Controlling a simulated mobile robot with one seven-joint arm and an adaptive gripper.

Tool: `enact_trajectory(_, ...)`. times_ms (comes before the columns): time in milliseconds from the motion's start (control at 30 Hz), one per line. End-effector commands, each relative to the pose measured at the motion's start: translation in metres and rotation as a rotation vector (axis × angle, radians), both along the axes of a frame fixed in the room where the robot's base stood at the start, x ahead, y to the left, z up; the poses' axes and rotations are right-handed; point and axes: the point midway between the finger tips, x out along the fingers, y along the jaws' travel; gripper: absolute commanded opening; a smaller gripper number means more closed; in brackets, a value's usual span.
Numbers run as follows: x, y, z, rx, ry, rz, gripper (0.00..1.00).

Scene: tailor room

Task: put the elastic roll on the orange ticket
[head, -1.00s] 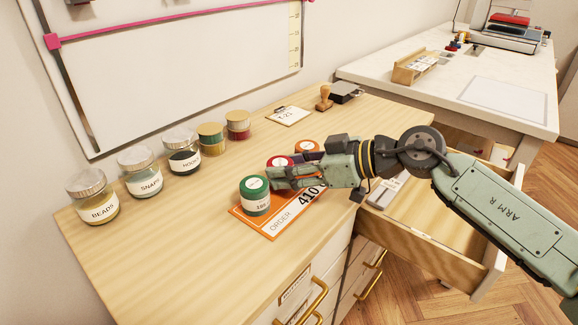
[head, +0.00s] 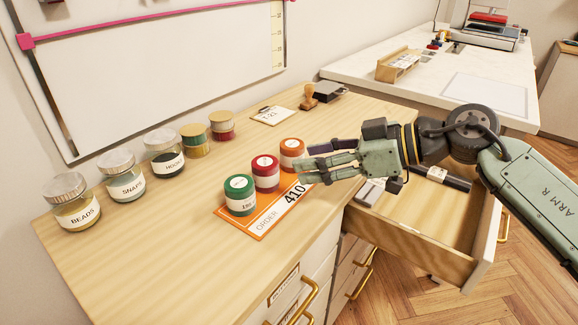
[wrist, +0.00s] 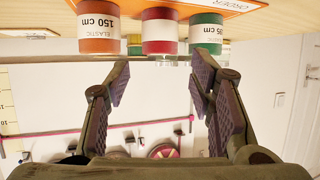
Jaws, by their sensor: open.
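The orange ticket (head: 262,222), marked ORDER 410, lies flat near the table's front edge. A green roll (head: 240,196) and a red roll (head: 266,174) stand upright on it. An orange roll (head: 291,152) stands upright in line behind them; its base is partly hidden, so I cannot tell how much of it rests on the ticket. In the upside-down wrist view the orange roll (wrist: 99,32) reads ELASTIC 150 cm and the green one (wrist: 206,33) ELASTIC with 35 cm visible. My gripper (head: 308,164) is open and empty, just right of the rolls and apart from them.
Several lidded jars line the table's back, including beads (head: 76,212). The table's left front is clear.

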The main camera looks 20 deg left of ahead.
Motion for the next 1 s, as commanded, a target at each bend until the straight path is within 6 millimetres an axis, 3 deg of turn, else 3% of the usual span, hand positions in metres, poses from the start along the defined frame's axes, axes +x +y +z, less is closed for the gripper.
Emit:
enact_trajectory(100,0.0,-0.018,0.007,0.0,-0.002,-0.003,0.49)
enact_trajectory(300,-0.001,-0.031,0.013,0.0,0.0,0.001,0.49)
enact_trajectory(867,-0.001,-0.031,0.015,0.001,-0.001,0.001,0.49)
enact_trajectory(1000,-0.001,-0.027,0.032,0.018,-0.02,0.007,0.49)
